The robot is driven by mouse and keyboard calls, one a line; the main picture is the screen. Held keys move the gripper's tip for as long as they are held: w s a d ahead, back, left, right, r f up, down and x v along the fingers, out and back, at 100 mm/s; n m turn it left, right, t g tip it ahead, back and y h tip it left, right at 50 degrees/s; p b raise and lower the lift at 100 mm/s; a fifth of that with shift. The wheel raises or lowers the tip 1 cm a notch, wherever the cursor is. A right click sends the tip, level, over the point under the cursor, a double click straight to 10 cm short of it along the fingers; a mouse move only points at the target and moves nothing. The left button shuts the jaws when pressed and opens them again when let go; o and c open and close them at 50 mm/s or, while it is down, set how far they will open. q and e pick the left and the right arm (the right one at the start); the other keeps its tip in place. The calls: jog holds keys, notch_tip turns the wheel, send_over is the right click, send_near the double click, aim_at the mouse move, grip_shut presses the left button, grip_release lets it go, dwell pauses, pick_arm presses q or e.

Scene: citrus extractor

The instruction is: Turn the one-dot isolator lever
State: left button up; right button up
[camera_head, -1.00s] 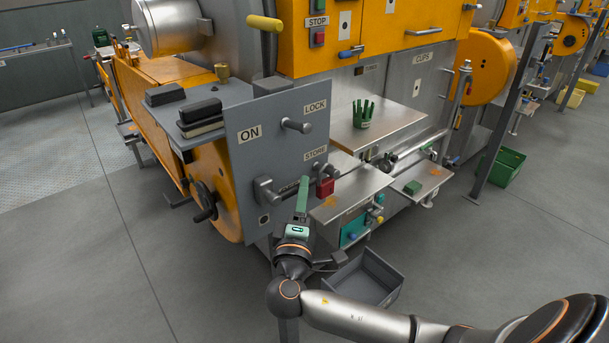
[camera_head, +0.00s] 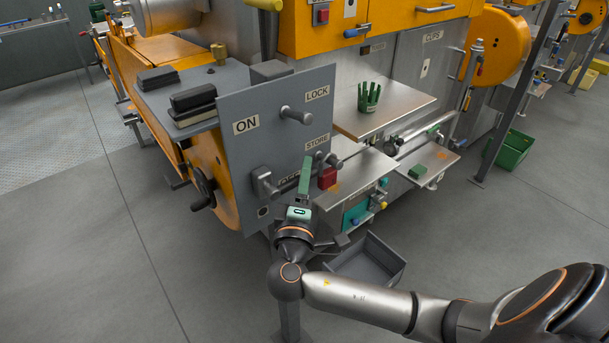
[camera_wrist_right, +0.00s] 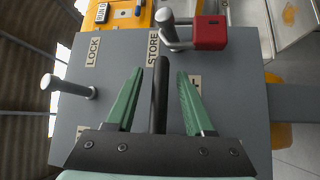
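The grey upright panel (camera_head: 240,95) carries ON, LOCK, STORE and a partly hidden OFF label. A grey lever hub (camera_head: 263,183) sits low on it, above a small pale plate with a dark dot (camera_head: 264,211). My right gripper (camera_head: 305,174) has its green fingers at the panel's lower right. In the right wrist view the gripper (camera_wrist_right: 157,92) is open. A dark bar (camera_wrist_right: 159,90), apparently the lever's handle, stands between the fingers with gaps on both sides. The bar's lower end is hidden by the gripper body. My left gripper is not in view.
A peg (camera_head: 296,115) sticks out below LOCK. A red block (camera_head: 327,178) hangs on the peg near STORE, close beside my right gripper. A black handwheel (camera_head: 203,188) is left of the panel. A grey bin (camera_head: 370,260) lies on the floor; open floor extends left.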

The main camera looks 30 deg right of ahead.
grip_shut()
dwell(1.3)
